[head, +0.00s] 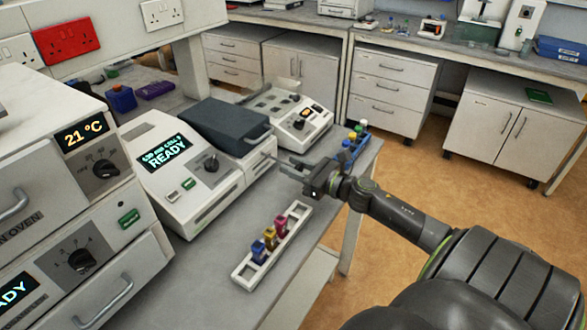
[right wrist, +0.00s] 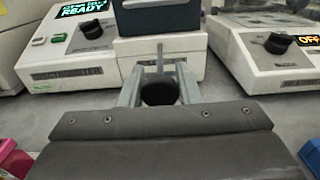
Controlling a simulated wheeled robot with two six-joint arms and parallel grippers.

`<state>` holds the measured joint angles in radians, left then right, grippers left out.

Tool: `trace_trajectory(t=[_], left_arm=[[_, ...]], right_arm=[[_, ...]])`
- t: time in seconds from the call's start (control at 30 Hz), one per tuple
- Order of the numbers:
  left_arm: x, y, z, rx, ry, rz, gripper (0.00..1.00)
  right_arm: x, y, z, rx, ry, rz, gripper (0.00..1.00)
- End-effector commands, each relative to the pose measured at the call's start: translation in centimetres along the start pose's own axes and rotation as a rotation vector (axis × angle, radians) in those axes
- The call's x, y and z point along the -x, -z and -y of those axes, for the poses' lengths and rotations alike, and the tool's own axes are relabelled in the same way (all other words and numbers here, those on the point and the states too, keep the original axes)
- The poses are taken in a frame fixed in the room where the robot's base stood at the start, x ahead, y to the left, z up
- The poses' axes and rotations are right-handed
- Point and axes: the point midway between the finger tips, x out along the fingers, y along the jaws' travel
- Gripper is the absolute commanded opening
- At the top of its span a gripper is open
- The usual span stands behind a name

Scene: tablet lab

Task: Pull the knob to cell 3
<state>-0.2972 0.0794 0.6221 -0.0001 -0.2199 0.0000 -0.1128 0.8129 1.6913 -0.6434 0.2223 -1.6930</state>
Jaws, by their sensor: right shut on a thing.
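The white instrument (head: 200,205) stands on the bench with a lit screen (head: 163,152) reading READY; the small line above it is hard to read, including any cell number. Its dark grey lid (head: 222,125) is closed, with a handle at its front. My right gripper (head: 272,160) is in front of the instrument and shut on the knob. In the right wrist view the black round knob (right wrist: 160,93) sits between both fingers, and a thin metal rod (right wrist: 160,58) runs from it to the instrument's front. My left gripper is not in view.
A white rack (head: 240,276) with blue, yellow and pink-capped cuvettes lies on the bench nearer me. A second instrument (head: 300,128) stands to the right; its screen reads OFF in the wrist view. Ovens (head: 70,220) fill the left. Coloured tubes (head: 354,140) stand near the bench's right edge.

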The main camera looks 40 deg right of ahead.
Motion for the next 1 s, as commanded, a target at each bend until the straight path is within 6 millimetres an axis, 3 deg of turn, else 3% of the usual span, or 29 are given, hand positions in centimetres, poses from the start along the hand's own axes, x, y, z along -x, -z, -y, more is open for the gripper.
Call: trace_trajectory(t=[0.13, 0.27, 0.3, 0.43, 0.63, 1.0], left_arm=[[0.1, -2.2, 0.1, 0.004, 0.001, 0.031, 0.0], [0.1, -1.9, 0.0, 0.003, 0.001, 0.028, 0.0], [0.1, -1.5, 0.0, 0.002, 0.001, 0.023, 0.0], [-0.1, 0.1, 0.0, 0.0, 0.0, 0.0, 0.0], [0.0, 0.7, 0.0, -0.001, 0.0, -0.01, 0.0], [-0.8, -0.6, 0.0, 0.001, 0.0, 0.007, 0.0]], right_arm=[[0.1, 0.1, 0.0, -0.001, -0.002, -0.003, 0.0], [0.1, 0.1, 0.0, -0.001, -0.001, -0.004, 0.0], [0.1, 0.1, 0.0, -0.001, -0.001, -0.003, 0.34], [0.1, 0.1, 0.0, -0.001, -0.001, -0.002, 0.51], [0.1, 0.0, 0.0, -0.001, -0.001, -0.001, 0.52], [1.1, 0.1, 0.0, 0.002, -0.002, 0.002, 0.52]])
